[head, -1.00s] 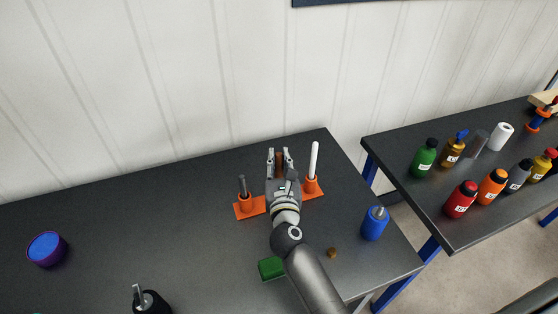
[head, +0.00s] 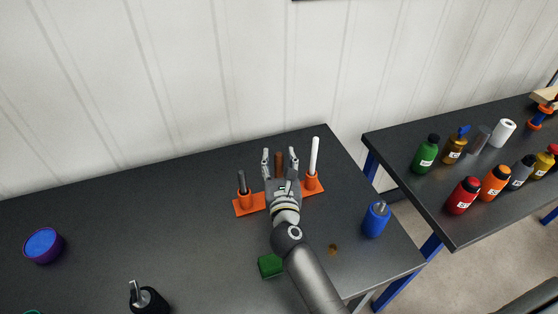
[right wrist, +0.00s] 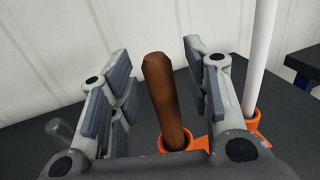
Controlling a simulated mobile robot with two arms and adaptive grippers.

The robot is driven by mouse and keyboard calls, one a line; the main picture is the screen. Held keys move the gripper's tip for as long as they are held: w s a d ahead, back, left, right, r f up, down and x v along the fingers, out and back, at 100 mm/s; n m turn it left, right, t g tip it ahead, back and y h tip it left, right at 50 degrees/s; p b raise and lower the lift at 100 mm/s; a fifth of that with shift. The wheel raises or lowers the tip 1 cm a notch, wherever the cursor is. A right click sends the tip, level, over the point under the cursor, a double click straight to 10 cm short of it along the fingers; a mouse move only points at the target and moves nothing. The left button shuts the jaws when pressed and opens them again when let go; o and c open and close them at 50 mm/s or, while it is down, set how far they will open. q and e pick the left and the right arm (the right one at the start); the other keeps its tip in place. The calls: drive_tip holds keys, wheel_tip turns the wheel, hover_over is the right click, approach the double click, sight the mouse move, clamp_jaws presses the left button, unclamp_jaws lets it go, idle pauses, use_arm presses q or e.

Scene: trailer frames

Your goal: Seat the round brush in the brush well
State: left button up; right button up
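An orange holder (head: 247,204) with several wells stands on the dark table. In its middle well stands a brown wooden handle (head: 279,164), probably the round brush; in the right wrist view the handle (right wrist: 164,100) leans slightly, its lower end inside an orange ring (right wrist: 186,142). My right gripper (head: 280,158) is open, with its fingers on either side of the handle and visible gaps to it. The handle's lower end is hidden in the head view by the gripper. My left gripper is not in view.
A white rod (head: 315,156) stands in the holder's right well and a dark grey rod (head: 242,182) in its left.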

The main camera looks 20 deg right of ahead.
drive_tip(key=v, duration=1.2)
idle(0.6)
